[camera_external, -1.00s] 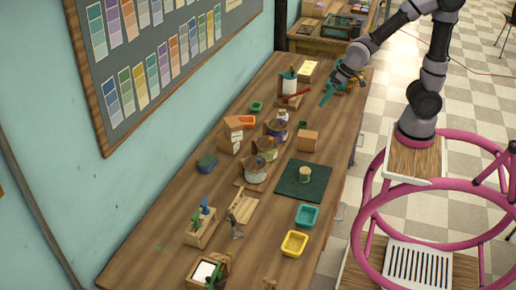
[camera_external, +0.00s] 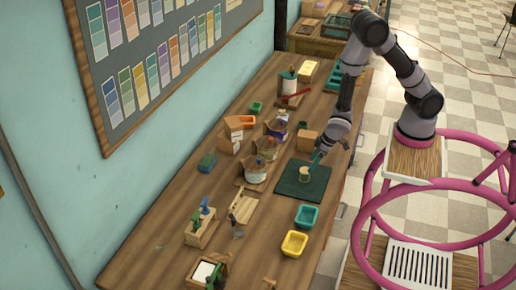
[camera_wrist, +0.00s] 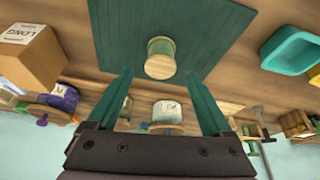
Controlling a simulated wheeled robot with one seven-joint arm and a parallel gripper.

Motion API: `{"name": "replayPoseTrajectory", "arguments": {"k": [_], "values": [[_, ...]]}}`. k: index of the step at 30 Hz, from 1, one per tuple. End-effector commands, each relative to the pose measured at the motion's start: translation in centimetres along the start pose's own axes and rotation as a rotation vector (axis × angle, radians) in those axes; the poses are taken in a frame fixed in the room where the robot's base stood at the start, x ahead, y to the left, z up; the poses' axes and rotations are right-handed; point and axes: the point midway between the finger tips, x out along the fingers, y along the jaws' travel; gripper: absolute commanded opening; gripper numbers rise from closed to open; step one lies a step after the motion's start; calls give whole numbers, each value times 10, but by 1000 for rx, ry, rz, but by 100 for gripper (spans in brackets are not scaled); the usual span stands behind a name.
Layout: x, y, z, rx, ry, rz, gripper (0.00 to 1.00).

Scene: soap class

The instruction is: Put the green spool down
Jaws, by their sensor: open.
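A small spool (camera_external: 304,174) with pale ends and a greenish middle stands on the dark green mat (camera_external: 290,189). In the wrist view the spool (camera_wrist: 160,58) sits near the lower edge of the mat (camera_wrist: 120,25). My gripper (camera_external: 317,158) is just above and beside the spool in the external view. In the wrist view my gripper (camera_wrist: 159,73) is open, its two teal fingers spread wide. The spool shows between and just beyond the fingertips, apparently apart from both. Nothing is held.
A teal tray (camera_external: 306,215) and a yellow tray (camera_external: 294,243) stand in front of the mat. A wooden box (camera_external: 307,141) is behind it. Cups and holders (camera_external: 255,171) line its left side. The mat around the spool is clear.

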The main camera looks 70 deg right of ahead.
Motion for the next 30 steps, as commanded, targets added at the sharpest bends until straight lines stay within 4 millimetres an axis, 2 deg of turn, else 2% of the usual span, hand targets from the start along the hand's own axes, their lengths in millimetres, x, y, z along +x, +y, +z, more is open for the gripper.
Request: {"name": "replayPoseTrajectory", "arguments": {"k": [3,8,18,26,27,29,30], "values": [[13,0,0,0,-1,0,84],[22,0,0,1,-2,0,84],[66,-1,-1,2,-2,0,84],[69,-2,-2,1,0,-1,84],[69,-2,-2,1,0,-1,81],[69,-2,-2,1,0,-1,58],[69,-2,-2,1,0,-1,42]]}}
